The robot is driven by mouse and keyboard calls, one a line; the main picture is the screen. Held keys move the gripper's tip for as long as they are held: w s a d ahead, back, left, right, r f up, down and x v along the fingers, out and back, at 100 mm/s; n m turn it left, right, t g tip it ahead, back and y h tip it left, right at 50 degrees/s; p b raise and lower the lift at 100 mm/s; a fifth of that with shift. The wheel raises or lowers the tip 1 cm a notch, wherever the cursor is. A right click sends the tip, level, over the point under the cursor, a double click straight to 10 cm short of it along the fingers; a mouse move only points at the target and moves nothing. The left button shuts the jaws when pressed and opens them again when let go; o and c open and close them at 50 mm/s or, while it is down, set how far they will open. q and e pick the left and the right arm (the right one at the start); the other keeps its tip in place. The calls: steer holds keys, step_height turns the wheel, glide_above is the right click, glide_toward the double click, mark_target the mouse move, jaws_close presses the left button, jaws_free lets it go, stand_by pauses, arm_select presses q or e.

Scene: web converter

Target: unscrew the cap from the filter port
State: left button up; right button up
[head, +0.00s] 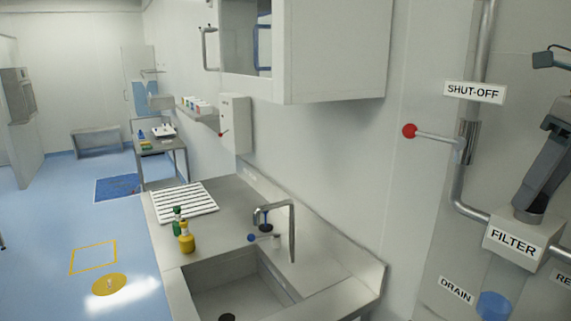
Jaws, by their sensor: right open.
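The filter housing (518,243) is a pale block labelled FILTER, on the wall pipe at the right of the head view. A dark round piece (529,216), which looks like the cap on its port, shows on top of the block. My right gripper (531,201) comes down from the upper right with its dark fingers at this piece. The fingers are open and hide much of it; I cannot tell whether they touch it. My left gripper is not in view.
A shut-off lever (436,137) with a red knob sticks out left of the pipe. Below are a DRAIN label (456,291) and a blue round part (494,306). A steel sink (245,288), tap and bottles stand further left. The blue floor beyond is mostly clear.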

steer(key=shift+d+f+m+h+b, duration=0.1)
steer(key=shift+d+m+h+b, duration=0.1)
steer(key=shift+m+b, duration=0.55)
steer(key=shift+d+f+m+h+b, duration=0.1)
steer(key=shift+m+h+b, duration=0.1)
steer(key=shift+m+b, duration=0.55)
steer(key=shift+a+m, duration=0.1)
steer(key=shift+m, duration=0.2)
steer(key=shift+r, duration=0.1)
steer(key=shift+m+b, duration=0.5)
steer(key=shift+a+m+h+b, duration=0.15)
steer(key=shift+m+h+b, duration=0.25)
steer(key=shift+m+b, duration=0.5)
steer(key=shift+m, duration=0.6)
